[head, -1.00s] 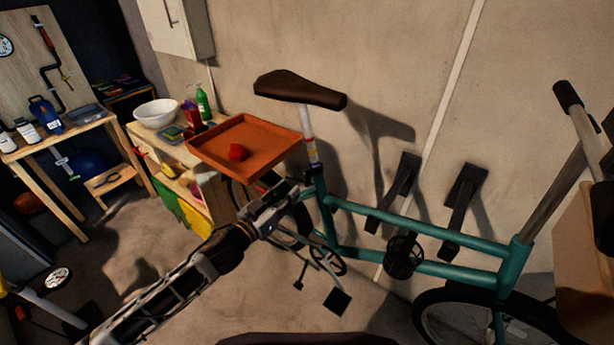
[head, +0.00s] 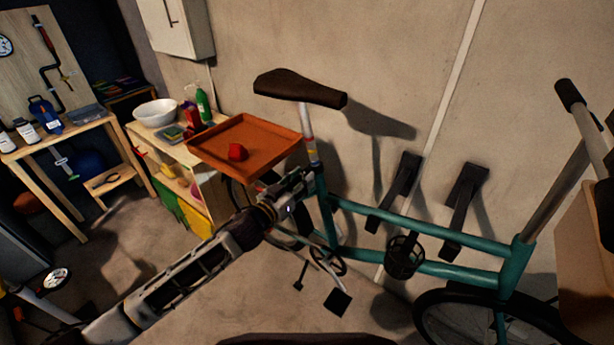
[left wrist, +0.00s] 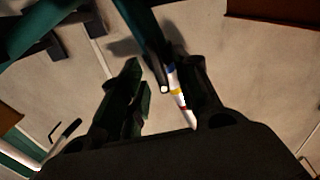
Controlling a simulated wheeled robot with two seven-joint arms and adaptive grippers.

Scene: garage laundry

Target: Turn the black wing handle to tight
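My left gripper (head: 303,182) is beside the teal bike's seat tube (head: 326,212), just below the banded seat post (head: 309,130). In the left wrist view its two dark fingers (left wrist: 162,70) are spread apart. A dark bar with a pale end (left wrist: 152,50) and the white, blue, yellow and red banded post (left wrist: 179,95) show in the gap between them. I cannot tell whether either finger touches anything. I cannot make out the black wing handle clearly; the gripper covers part of the clamp area in the head view. My right gripper is not in view.
An orange tray (head: 213,157) with a red object (head: 237,152) is close behind the gripper. The brown saddle (head: 299,89) overhangs above. Black wall brackets (head: 462,210) stand behind the frame. A wooden shelf unit (head: 150,148) is at left.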

